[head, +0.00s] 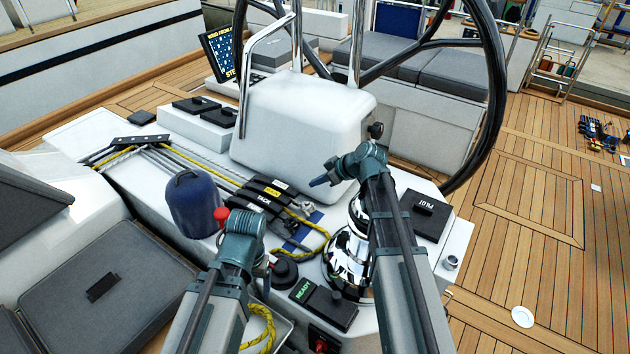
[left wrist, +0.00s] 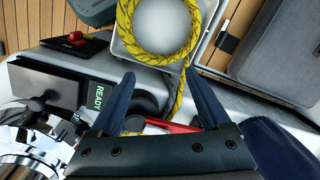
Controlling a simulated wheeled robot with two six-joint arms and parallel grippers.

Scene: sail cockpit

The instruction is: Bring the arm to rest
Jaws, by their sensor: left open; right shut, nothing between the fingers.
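My left gripper (left wrist: 163,85) is open, and I see nothing held between its two dark blue fingers. In the left wrist view it hangs over the console, with a red bar (left wrist: 170,127) and a yellow rope (left wrist: 178,95) beyond the fingers. In the head view my left arm (head: 238,240) reaches in at the lower middle, and its fingers are mostly hidden behind the wrist. My right gripper (head: 319,182) is shut and empty. It points left above the console, near the white pedestal and the chrome winch.
A chrome winch (head: 346,262) stands beside my right arm. A blue cylindrical bag (head: 194,205), rope clutches (head: 262,193) and a READY box (head: 322,304) are close by. The steering wheel (head: 492,90) rises behind. The teak deck (head: 540,240) at right is mostly clear.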

